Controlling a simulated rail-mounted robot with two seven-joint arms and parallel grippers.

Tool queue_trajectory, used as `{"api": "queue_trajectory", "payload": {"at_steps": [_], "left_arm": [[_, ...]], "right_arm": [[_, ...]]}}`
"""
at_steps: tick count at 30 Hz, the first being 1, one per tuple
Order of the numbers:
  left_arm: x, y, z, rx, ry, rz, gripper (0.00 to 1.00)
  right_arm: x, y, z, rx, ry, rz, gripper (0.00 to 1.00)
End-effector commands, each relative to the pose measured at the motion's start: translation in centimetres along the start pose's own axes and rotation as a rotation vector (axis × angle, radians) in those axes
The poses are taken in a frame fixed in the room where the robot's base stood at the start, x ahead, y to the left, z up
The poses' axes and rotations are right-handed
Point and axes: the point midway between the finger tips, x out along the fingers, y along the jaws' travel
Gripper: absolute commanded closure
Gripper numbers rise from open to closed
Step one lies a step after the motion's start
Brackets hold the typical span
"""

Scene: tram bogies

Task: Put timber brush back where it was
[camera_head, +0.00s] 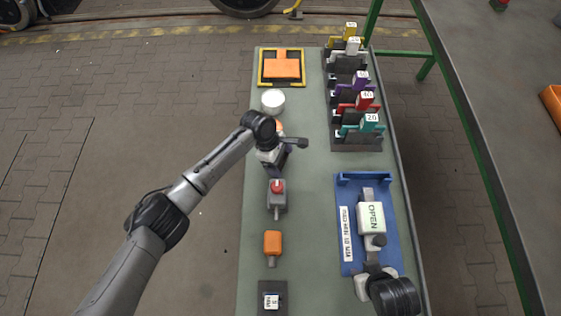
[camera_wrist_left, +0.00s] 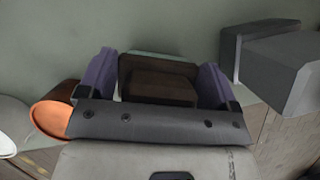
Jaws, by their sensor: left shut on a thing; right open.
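My left gripper (camera_head: 274,158) is over the left part of the green bench, below the white round pot. In the left wrist view its purple fingers (camera_wrist_left: 158,82) are shut on a dark brown block (camera_wrist_left: 160,84), which looks like the timber brush. In the head view the gripper and wrist mostly hide the brush. I cannot tell whether it touches the bench. My right gripper (camera_head: 371,270) is open at the lower end of the blue tray, partly hidden by its own wrist.
The white pot (camera_head: 273,103), an orange round thing (camera_wrist_left: 53,116), a red-topped grey tool (camera_head: 277,196) and an orange-headed tool (camera_head: 272,243) line the left side. The blue tray (camera_head: 347,262) holds a block marked OPEN (camera_head: 370,217). A dark rack (camera_head: 357,145) holds numbered coloured gauges. The bench's middle strip is clear.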

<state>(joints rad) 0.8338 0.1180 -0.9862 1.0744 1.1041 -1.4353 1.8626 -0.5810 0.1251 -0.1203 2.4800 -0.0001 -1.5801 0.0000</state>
Motion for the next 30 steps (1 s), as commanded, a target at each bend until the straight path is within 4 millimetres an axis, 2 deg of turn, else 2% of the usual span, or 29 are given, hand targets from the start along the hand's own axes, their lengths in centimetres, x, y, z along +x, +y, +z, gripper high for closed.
{"api": "queue_trajectory", "payload": {"at_steps": [1, 14, 15, 18, 27, 30], "left_arm": [[0.6, 0.1, -0.3, 0.001, 0.0, 0.001, 0.38], [0.7, 0.0, -0.2, 0.001, -0.001, 0.001, 0.38], [0.7, 0.0, -0.3, 0.002, 0.0, 0.001, 0.12], [0.7, 0.0, -0.3, 0.002, 0.0, 0.001, 0.02], [0.6, 0.0, -0.2, 0.002, 0.0, 0.002, 0.0], [-0.6, 0.0, -0.1, 0.0, 0.0, 0.001, 0.0]], "right_arm": [[0.6, 0.0, 0.2, -0.002, -0.001, 0.001, 0.57], [0.1, 0.0, 0.0, 0.001, 0.001, 0.0, 0.57], [0.2, -0.1, 0.0, 0.002, 0.001, -0.001, 0.57], [0.2, -0.1, 0.0, 0.005, 0.002, -0.003, 0.57], [0.3, -0.3, 0.0, 0.009, 0.003, -0.007, 0.57], [-0.3, -0.2, -0.2, 0.009, 0.001, -0.006, 0.57]]}}
